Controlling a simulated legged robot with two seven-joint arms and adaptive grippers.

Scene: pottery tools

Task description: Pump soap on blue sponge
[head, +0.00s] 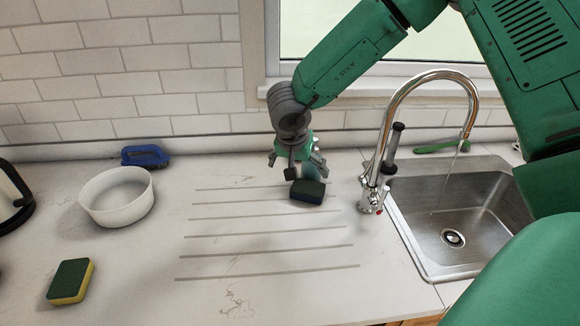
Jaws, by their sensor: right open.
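The blue sponge (307,191) lies on the counter in front of my right gripper; its top looks dark green and its side dark bluish. My right gripper (299,171) is open, pointing down just behind the sponge, low over the counter. A pale, partly hidden object (312,171), perhaps the soap bottle, shows among the fingers; its pump cannot be made out, and I cannot tell whether the fingers touch it. My left gripper is out of view.
A green-and-yellow sponge (70,281), a white bowl (117,197) and a blue brush (145,156) are at left. The tall faucet (374,180) and steel sink (465,205) stand at right.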

